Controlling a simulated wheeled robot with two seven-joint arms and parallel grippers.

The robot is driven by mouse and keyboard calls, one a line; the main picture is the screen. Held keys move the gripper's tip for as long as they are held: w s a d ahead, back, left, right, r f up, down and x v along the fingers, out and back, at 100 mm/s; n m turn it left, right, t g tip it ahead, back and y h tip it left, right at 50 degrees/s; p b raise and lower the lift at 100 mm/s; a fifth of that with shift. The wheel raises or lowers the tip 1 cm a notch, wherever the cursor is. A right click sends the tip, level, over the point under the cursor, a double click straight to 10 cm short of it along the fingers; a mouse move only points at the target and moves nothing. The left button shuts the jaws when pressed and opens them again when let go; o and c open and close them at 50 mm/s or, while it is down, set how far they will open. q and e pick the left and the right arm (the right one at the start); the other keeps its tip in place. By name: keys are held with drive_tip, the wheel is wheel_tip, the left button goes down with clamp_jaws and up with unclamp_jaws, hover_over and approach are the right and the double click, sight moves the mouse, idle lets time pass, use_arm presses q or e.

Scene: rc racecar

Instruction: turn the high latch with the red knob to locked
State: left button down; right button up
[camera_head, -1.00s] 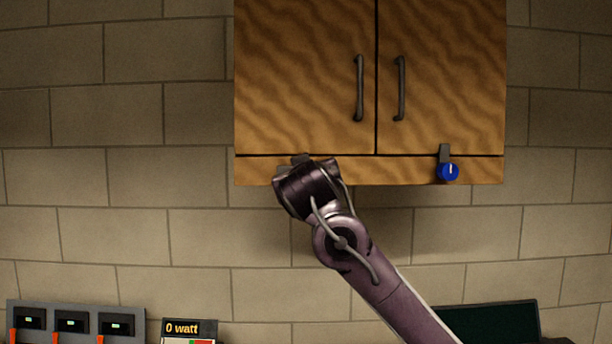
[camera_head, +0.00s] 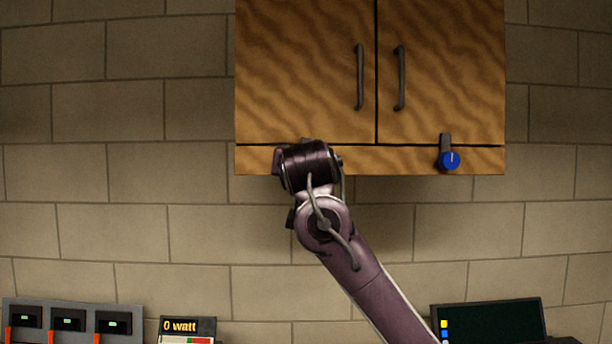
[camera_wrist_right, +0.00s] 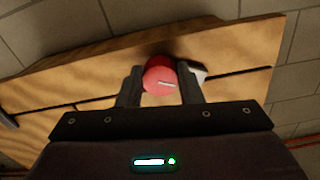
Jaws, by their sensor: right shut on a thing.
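The red knob (camera_wrist_right: 157,72) shows in the right wrist view between the two dark fingers of my right gripper (camera_wrist_right: 161,84), which is shut on it. A short pale line marks the knob's face. A light grey piece (camera_wrist_right: 199,72), perhaps part of the latch, shows beside the right finger, close to the cabinet seam. In the head view my right gripper (camera_head: 306,166) is at the lower left strip of the wooden cabinet (camera_head: 300,90) and hides the red knob and its latch. My left gripper is not in view.
A second latch with a blue knob (camera_head: 449,160) sits at the cabinet's lower right, its dark tab pointing up. Two door handles are above. Switches (camera_head: 67,320), a "0 watt" display (camera_head: 187,327) and a dark panel (camera_head: 490,322) stand low down.

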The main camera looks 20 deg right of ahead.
drive_tip(key=shift+a+r+m+b, duration=0.1)
drive_tip(key=shift+m+b, duration=0.3)
drive_tip(key=shift+m, duration=2.8)
drive_tip(key=shift+a+r+m+b, duration=0.1)
drive_tip(key=shift+m+b, duration=0.3)
drive_tip(key=shift+m, duration=2.8)
drive_tip(key=o, duration=1)
drive_tip(key=b+v, duration=0.3)
drive_tip(key=v, duration=0.4)
drive_tip(key=shift+s+b, duration=0.4)
